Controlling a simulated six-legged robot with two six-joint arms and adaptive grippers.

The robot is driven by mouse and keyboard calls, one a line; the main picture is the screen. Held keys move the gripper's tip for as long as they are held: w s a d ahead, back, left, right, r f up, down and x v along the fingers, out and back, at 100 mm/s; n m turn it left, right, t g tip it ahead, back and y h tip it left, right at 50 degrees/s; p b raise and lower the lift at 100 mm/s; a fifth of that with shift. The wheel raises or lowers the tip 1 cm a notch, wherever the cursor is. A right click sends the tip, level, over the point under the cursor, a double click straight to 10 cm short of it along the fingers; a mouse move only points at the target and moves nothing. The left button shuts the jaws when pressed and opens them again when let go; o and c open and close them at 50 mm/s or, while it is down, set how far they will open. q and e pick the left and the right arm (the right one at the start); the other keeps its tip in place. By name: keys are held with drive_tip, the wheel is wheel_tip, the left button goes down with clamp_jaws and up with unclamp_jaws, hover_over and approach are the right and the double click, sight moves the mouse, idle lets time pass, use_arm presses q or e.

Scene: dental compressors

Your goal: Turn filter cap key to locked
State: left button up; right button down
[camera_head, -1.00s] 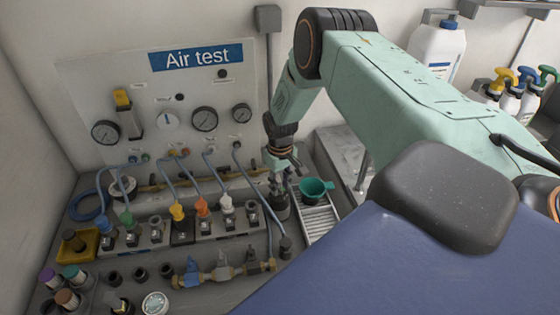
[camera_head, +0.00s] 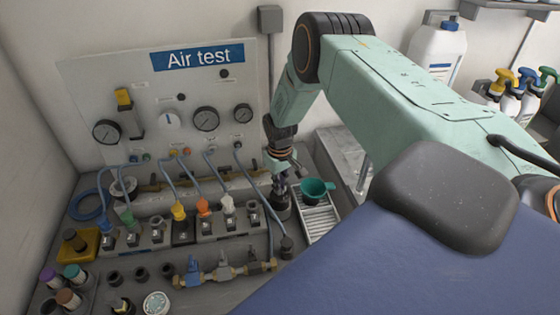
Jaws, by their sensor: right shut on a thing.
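My right gripper (camera_head: 280,188) points down at the right end of the bench, left of the green funnel. It is shut on a dark round piece, which looks like the filter cap key, on top of a dark cylindrical filter housing (camera_head: 281,210). The fingers hide most of that piece, and its turn angle is too small to tell. My left gripper does not show.
Numbered blocks with coloured plugs and hoses stand to the left. A brass valve manifold (camera_head: 224,273) lies in front. The Air test panel (camera_head: 160,100) rises behind.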

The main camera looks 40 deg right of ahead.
drive_tip(key=shift+m, duration=0.9)
idle(1.4)
drive_tip(key=c, duration=1.5)
unclamp_jaws()
drive_tip(key=shift+o, duration=0.2)
wheel_tip(320, 180, up, 12)
